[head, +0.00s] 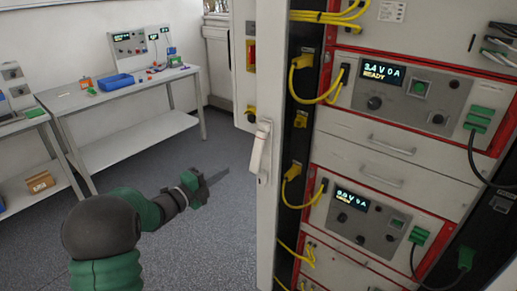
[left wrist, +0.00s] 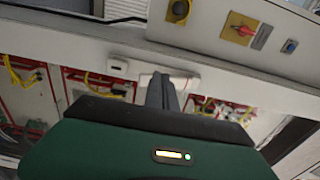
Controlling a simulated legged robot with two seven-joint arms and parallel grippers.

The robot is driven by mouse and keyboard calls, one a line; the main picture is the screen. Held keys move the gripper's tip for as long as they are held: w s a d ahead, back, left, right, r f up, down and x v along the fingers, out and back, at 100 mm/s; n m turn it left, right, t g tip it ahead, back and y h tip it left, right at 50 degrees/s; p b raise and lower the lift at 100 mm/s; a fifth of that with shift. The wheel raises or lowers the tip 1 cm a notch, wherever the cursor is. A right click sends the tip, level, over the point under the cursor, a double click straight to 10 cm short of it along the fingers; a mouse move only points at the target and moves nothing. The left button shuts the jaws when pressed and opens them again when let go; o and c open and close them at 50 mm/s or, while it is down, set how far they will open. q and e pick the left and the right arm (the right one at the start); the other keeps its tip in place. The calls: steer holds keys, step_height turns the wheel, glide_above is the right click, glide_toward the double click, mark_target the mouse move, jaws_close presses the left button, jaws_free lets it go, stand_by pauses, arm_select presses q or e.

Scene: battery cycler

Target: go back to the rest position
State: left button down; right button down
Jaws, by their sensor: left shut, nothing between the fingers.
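My left gripper (head: 222,176) is in front of the battery cycler rack, left of its frame post. Its dark fingers are together and hold nothing; they also show shut in the left wrist view (left wrist: 162,92). In the head view the fingertips point right, toward the post, with a white lever handle (head: 260,148) above and to the right of them. I cannot tell the exact gap to the post. My right gripper is not in view.
The cycler rack (head: 395,160) fills the right side, with lit displays and yellow cables (head: 303,80). A workbench (head: 125,95) with a blue tray (head: 115,82) stands at the back left. A cardboard box (head: 40,182) sits on a lower shelf. Grey floor (head: 215,145) between is clear.

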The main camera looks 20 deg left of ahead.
arm_select(q)
steer(key=s+d+f+n+g+y+p, duration=0.1)
steer(key=s+d+f+n+g+y, duration=0.5)
steer(key=f+n, duration=0.5)
steer(key=s+d+f+n+g, duration=0.3)
steer(key=s+d+n+g, duration=0.1)
steer(key=s, duration=0.6)
steer(key=s+d+f+n+g, duration=0.3)
steer(key=s+d+n, duration=0.3)
steer(key=s+d, duration=0.2)
steer(key=s+g+p, duration=0.1)
steer(key=s, duration=0.1)
steer(key=shift+s+f+g+h, duration=0.3)
steer(key=shift+s+h, duration=0.1)
steer(key=shift+d, duration=0.15)
steer(key=shift+d, duration=0.25)
steer(key=shift+a, duration=0.25)
